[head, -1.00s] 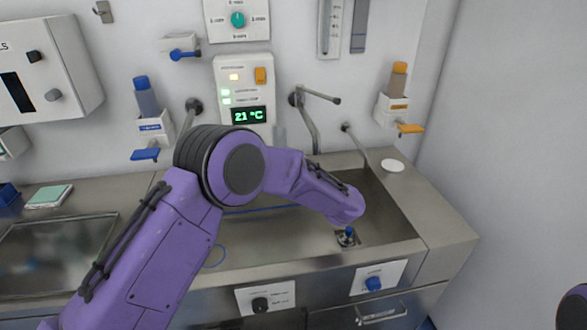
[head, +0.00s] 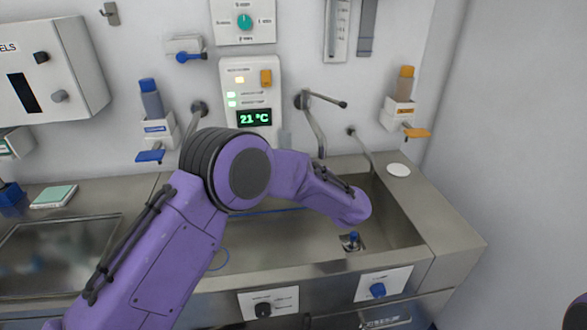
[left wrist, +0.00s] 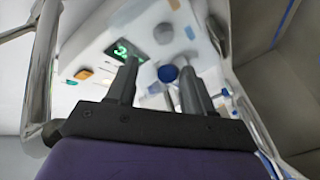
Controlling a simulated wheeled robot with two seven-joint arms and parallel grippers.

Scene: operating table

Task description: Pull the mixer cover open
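The likely mixer cover is the white wall panel (head: 233,82) with a green 21 °C display (head: 254,117), small lights and an orange switch; I cannot tell how it opens. Its lower part is hidden behind my left arm. My left forearm reaches over the sink, and its gripper is hidden in the head view. In the left wrist view my left gripper (left wrist: 157,68) has its two fingers apart, with nothing seen held between them. The panel (left wrist: 88,42) shows beyond them, with a round blue knob (left wrist: 168,73) behind the gap. My right gripper is out of view.
A metal sink (head: 390,215) lies below the panel, with bent metal pipes (head: 312,125) close by. Dispensers with a blue lever (head: 150,156) and an orange lever (head: 417,133) flank it. A white cabinet (head: 85,70) hangs at the left.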

